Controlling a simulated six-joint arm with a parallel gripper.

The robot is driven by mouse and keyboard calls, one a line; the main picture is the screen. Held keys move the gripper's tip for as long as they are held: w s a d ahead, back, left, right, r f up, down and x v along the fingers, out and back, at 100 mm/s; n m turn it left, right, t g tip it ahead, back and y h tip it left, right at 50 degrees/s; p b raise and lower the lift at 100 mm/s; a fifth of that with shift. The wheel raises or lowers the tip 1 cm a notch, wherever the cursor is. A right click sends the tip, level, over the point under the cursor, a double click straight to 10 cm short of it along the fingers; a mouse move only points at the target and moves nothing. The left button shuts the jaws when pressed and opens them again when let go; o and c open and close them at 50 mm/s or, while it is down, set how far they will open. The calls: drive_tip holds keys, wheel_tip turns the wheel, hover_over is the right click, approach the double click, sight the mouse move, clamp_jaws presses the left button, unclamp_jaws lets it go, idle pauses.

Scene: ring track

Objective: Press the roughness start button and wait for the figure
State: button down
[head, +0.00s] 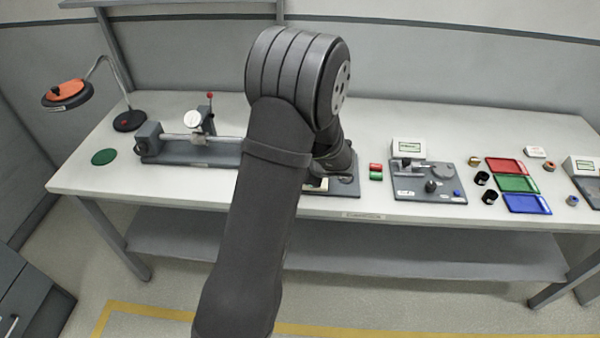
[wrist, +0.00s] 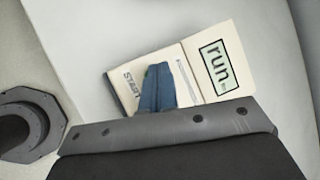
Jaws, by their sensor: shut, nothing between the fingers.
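In the wrist view, a cream box has a display (wrist: 219,67) that reads "run" in dark letters with a green frame. The word START (wrist: 130,84) is printed on its left face (wrist: 122,73). My gripper (wrist: 160,67) is shut and empty, with its blue fingers over that face beside START. The start button itself is hidden under the fingers, so I cannot tell whether they touch it. Part of a grey base plate (head: 346,187) shows beside my arm.
A rail instrument (head: 190,152) and a lamp (head: 75,92) stand on the left of the bench. To the right are red and green blocks (head: 376,172), a plate with a gauge (head: 430,188), and red, green and blue trays (head: 517,184). The bench's front strip is mostly clear.

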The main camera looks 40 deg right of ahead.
idle(0.4)
drive_tip(key=shift+r, duration=0.9)
drive_tip(key=shift+r, duration=2.5)
wheel_tip(320, 180, up, 4)
drive_tip(key=shift+f, duration=0.1)
